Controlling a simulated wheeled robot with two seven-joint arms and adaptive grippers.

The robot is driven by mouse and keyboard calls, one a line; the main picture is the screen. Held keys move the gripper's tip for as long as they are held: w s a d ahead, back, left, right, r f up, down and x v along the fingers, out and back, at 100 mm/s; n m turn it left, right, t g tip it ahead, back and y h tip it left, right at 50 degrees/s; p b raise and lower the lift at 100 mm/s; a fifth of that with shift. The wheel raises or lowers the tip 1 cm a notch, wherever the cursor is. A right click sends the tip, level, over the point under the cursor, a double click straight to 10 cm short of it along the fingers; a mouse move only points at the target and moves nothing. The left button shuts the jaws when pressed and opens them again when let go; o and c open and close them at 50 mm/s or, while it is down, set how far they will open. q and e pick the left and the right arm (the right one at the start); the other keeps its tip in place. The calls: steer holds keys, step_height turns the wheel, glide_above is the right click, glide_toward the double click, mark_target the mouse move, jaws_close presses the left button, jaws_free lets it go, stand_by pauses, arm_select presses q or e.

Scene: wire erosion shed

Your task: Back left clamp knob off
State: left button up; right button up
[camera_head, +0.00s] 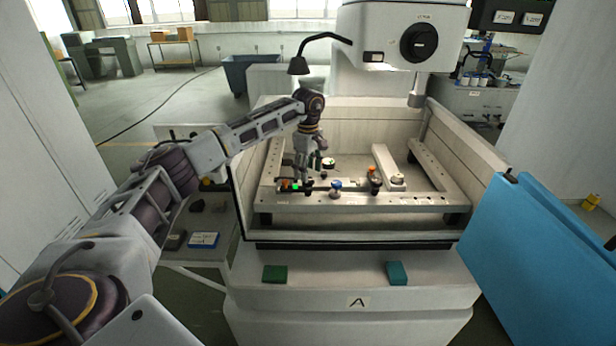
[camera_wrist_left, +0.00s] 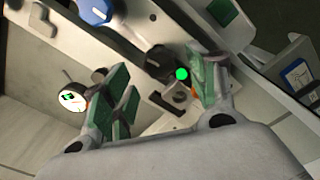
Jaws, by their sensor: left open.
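My left arm reaches over the tank wall, and my left gripper (camera_head: 308,167) points down above the left part of the work frame (camera_head: 310,202). In the left wrist view the gripper (camera_wrist_left: 163,82) is open, its green-padded fingers wide apart and nothing held. A black knob (camera_wrist_left: 157,60) lies between and beyond the fingertips, beside a bright green dot (camera_wrist_left: 182,74). An orange part is mostly hidden behind the right finger. A blue knob (camera_head: 336,186) sits further along the frame. I cannot tell for sure which knob is the back left clamp's. My right gripper is not in view.
A white round dial (camera_wrist_left: 72,98) stands close to the left finger. An orange-topped black part (camera_head: 374,182) stands on the frame to the right. The machine head (camera_head: 400,35) hangs above the tank. Tank walls enclose the frame; a blue panel (camera_head: 540,255) stands at right.

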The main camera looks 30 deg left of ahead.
arm_select(q)
step_height(320, 180, down, 3)
steer(key=shift+r, duration=0.2)
steer(key=shift+f, duration=0.35)
steer(key=c, duration=1)
steer(key=shift+c, duration=0.2)
